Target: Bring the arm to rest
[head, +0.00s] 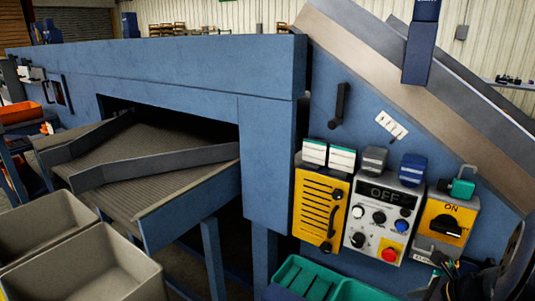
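A dark, jointed shape at the bottom right corner looks like my gripper (452,280) and the end of my arm. It is cut off by the frame's lower edge. Its fingers cannot be made out, so I cannot tell whether it is open or shut, or whether it holds anything.
The blue grader (180,65) fills the view. The grey control box (384,240) reads OFF and has a red button. A yellow slotted panel (321,212) is beside it. Below are a green crate (300,265) and beige bins (90,262). An inclined chute (400,70) rises above.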

